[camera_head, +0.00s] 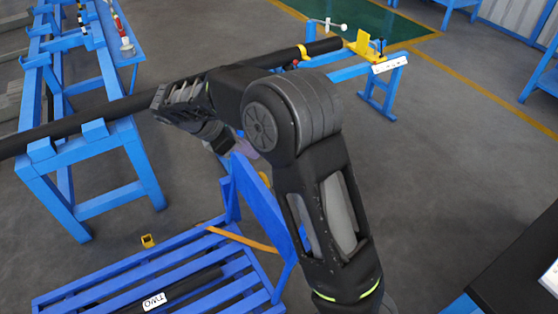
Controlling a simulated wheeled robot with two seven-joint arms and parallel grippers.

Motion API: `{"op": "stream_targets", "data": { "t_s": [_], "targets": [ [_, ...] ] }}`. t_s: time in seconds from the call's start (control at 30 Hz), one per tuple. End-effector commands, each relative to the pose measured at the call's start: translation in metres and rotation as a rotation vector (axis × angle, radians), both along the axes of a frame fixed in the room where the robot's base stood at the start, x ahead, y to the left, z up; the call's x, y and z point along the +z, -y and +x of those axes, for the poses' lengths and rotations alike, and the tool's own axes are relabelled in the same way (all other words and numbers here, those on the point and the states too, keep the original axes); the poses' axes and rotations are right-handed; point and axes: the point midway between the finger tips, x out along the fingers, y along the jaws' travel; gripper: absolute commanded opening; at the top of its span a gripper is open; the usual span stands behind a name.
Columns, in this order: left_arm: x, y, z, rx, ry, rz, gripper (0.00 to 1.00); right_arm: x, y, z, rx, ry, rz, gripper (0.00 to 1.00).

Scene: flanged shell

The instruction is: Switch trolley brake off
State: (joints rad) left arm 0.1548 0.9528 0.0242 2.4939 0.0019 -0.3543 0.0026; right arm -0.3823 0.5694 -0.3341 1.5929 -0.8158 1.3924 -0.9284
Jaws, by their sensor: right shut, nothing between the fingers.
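The blue slatted trolley (200,262) stands at the lower left, with a blue upright panel (262,212) at its right end. A dark bar with a white label (153,301) lies on its slats. I cannot make out the brake for certain; a small orange-yellow part (265,179) shows beside the panel, partly behind my arm. My right arm reaches up from the bottom and bends left. My right gripper (240,148) is mostly hidden behind the arm, near the panel's top; it is shut and empty. My left gripper is out of view.
A long black pipe (70,126) rests across a blue bench (88,154) at left and a blue stand (384,70) at the back. A small yellow block (148,241) is at the trolley's far edge. A dark table (520,265) is at right. Grey floor between is clear.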

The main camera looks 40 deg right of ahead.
Motion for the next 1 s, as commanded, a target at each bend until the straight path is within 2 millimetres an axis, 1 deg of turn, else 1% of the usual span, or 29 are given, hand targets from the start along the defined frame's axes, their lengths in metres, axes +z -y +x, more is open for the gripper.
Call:
{"op": "stream_targets", "data": {
  "t_s": [0.1,0.37,0.53,0.67,0.87,0.9,1.0],
  "targets": [
    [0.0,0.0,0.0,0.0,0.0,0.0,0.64,0.002,0.001,-0.005,-0.017,-0.012,-0.01,0.0],
    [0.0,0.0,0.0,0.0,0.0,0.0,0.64,0.001,0.001,-0.005,-0.018,-0.01,-0.008,0.0],
    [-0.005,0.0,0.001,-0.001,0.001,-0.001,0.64,-0.006,0.004,-0.006,-0.02,-0.01,-0.007,0.0],
    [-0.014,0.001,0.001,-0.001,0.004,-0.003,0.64,-0.017,0.013,-0.008,-0.02,-0.01,-0.006,0.0],
    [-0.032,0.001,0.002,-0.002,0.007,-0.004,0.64,-0.046,0.035,-0.013,-0.023,-0.01,-0.006,0.0],
    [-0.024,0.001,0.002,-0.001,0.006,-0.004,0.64,-0.046,0.039,-0.015,-0.021,-0.014,-0.007,0.0],
    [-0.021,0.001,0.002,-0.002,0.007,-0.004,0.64,-0.061,0.051,-0.018,-0.019,-0.014,-0.008,0.0]
  ]
}}
